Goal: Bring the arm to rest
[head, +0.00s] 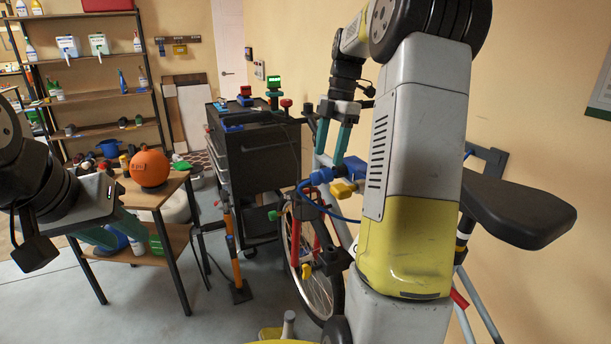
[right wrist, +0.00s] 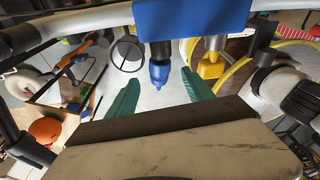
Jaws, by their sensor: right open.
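My right arm fills the middle right of the head view, with its gripper (head: 333,140) pointing down. The two teal fingers are apart. In the right wrist view the right gripper (right wrist: 160,92) is open and empty. A blue part with a rounded tip (right wrist: 160,72) and a yellow part (right wrist: 211,66) show just beyond the fingers; I cannot tell whether anything touches. The blue part (head: 322,176) and the yellow part (head: 342,188) also show below the fingers in the head view. My left gripper (head: 115,228) hangs at the left in front of the wooden table, its opening unclear.
A wooden table (head: 165,193) with an orange ball (head: 149,168) stands at the left. A black tool cart (head: 262,158) is behind. A bicycle wheel (head: 322,290) and grey rack tubes lie below my right arm. A black padded seat (head: 520,213) juts out at the right. Some floor is clear.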

